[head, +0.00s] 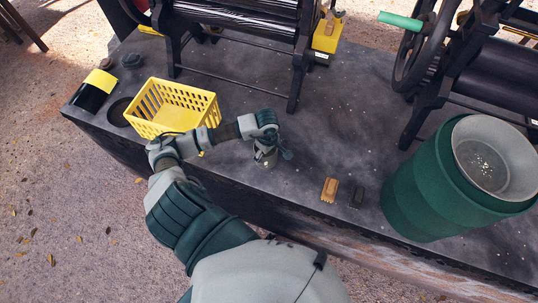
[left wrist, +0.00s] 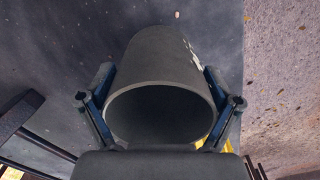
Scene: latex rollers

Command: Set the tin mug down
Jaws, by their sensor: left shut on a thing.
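The tin mug is a dark grey, open-mouthed cylinder with pale marks on one side. In the left wrist view the mug (left wrist: 158,55) fills the space between the fingers, with its round mouth towards the camera. My left gripper (left wrist: 160,100) is shut on it, one finger on each side. In the head view my left gripper (head: 270,149) is over the front part of the dark table (head: 235,72), right of the yellow basket. The mug is mostly hidden there, and I cannot tell whether its base touches the table. My right gripper is not in view.
The yellow basket (head: 153,108) stands left of my left gripper. A tan block (head: 330,190) and a dark block (head: 357,195) lie to its right, near the front edge. A green bin (head: 420,195) stands further right. Roller machines (head: 240,25) stand behind; the table between is clear.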

